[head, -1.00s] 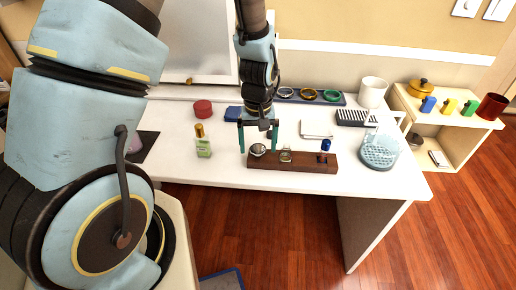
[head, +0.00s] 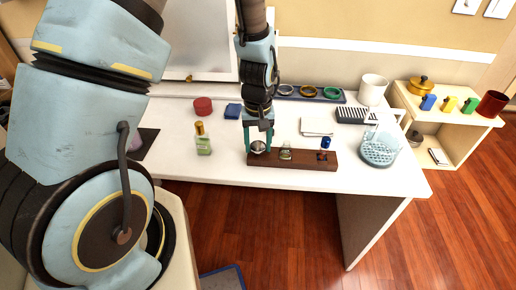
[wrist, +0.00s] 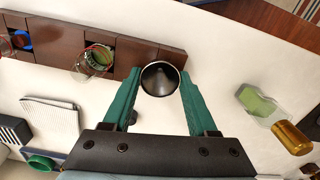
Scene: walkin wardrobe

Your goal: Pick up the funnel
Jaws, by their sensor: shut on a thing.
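The funnel (wrist: 160,78) is a small round metallic cone, dark inside with a bright rim. In the wrist view it sits between the two green fingertips of my gripper (wrist: 160,88), which are closed against its sides. In the head view the funnel (head: 258,147) is at the left end of the dark wooden rack (head: 306,159), and my gripper (head: 258,143) reaches down on it from above. The rack also shows in the wrist view (wrist: 140,53). Whether the funnel still touches the rack is unclear.
A green bottle with a gold cap (head: 203,140) stands close to the left of the rack. A small glass jar (head: 286,153) and a blue-topped item (head: 325,145) sit in the rack. A clear blue container (head: 379,148) stands right. White table (head: 230,175) is free in front.

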